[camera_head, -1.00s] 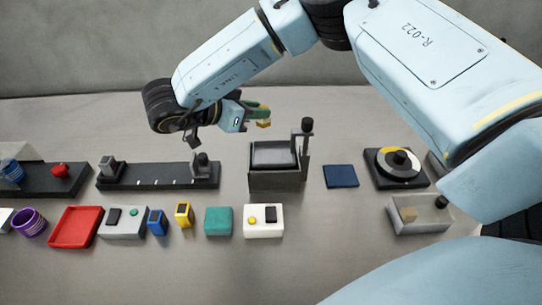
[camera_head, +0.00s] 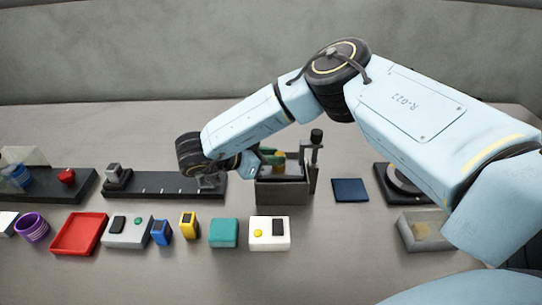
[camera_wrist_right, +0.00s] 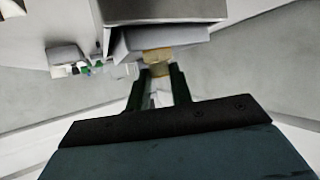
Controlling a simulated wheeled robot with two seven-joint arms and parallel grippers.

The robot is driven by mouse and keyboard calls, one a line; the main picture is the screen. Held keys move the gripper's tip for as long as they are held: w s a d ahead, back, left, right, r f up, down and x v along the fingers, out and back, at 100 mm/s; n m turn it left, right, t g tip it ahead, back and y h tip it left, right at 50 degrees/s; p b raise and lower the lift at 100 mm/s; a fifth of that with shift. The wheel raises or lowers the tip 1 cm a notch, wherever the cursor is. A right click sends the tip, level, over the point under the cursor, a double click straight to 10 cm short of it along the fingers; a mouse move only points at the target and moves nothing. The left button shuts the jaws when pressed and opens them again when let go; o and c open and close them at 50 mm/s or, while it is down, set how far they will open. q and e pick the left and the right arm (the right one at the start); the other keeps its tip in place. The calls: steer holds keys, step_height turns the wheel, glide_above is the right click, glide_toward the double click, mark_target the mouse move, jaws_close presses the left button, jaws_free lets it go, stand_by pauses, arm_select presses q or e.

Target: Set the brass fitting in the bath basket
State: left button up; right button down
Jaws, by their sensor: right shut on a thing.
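The brass fitting (camera_head: 279,158) is small and gold. It also shows in the right wrist view (camera_wrist_right: 157,56) between the fingertips. My right gripper (camera_head: 270,158) is shut on it, and it also shows in the right wrist view (camera_wrist_right: 158,76). The gripper comes in from the left at the top of the grey bath (camera_head: 283,193), with the fitting over or just inside its opening. The basket within the bath is hard to make out, and I cannot tell whether the fitting touches it. My left gripper is not in view.
A black-knobbed post (camera_head: 315,160) stands at the bath's right side. A dark rail (camera_head: 165,186) lies left of the bath, partly under my right wrist. A blue pad (camera_head: 350,190) is to the right. A white box (camera_head: 268,233) and teal block (camera_head: 223,233) stand in front.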

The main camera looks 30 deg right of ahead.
steer(key=shift+f, duration=0.15)
steer(key=c, duration=1.3)
jaws_free()
steer(key=shift+o, duration=0.2)
steer(key=shift+a+r, duration=0.25)
steer(key=shift+r, duration=0.05)
steer(key=v, duration=1.1)
steer(key=shift+a+p, duration=0.25)
steer(key=shift+p, duration=0.1)
steer(key=shift+r, duration=0.1)
